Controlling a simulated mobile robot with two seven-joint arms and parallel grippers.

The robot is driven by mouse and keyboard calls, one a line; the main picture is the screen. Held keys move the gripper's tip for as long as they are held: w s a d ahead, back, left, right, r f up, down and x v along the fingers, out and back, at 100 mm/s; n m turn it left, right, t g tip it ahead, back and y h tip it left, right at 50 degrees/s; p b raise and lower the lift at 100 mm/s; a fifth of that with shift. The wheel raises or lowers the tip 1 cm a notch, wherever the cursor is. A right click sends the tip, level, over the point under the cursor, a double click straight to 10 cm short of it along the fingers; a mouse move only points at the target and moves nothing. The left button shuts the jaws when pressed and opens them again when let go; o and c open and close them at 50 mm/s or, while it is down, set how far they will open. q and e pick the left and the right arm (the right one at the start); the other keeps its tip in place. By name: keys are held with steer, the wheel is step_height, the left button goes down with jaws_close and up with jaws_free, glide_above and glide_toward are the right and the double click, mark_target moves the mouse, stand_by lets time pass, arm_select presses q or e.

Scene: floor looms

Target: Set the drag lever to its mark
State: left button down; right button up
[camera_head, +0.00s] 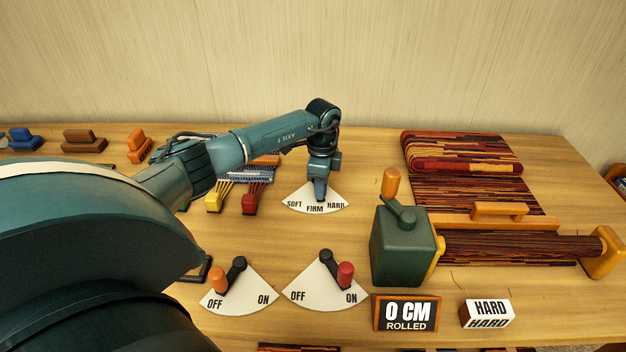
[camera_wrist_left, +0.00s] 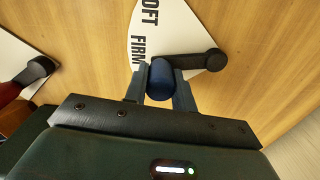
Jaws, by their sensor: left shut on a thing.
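The drag lever's white fan-shaped dial (camera_head: 300,196) reads SOFT, FIRM and HARD in the head view. My left gripper (camera_head: 320,192) reaches down over it. In the left wrist view my left gripper (camera_wrist_left: 160,88) is shut on the lever's blue knob (camera_wrist_left: 160,76). The lever's black arm (camera_wrist_left: 190,62) runs from its pivot to the knob. The knob is near FIRM on the dial (camera_wrist_left: 150,22), a little toward the HARD side. HARD is hidden in the wrist view. A white block (camera_head: 488,312) reading HARD stands at the front right. My right gripper is not in view.
Two OFF/ON levers, one orange-knobbed (camera_head: 221,280) and one red-knobbed (camera_head: 346,275), stand in front. A green crank box (camera_head: 403,245) and cloth roller (camera_head: 510,248) are at right. A sign (camera_head: 406,313) reads 0 CM ROLLED. Yellow and red combs (camera_head: 250,200) lie left of the dial.

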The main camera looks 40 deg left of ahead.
arm_select(q)
steer(key=shift+w+d+n+p, duration=0.4)
steer(key=shift+w+n, duration=0.2)
steer(key=shift+n, duration=0.45)
steer(key=shift+w+d+n+p, duration=0.35)
steer(key=shift+w+n, duration=0.2)
steer(key=shift+n, duration=0.5)
steer(key=c, duration=1.2)
jaws_free()
steer(key=shift+o, duration=0.3)
step_height(320, 180, up, 13)
steer(key=shift+r, duration=0.15)
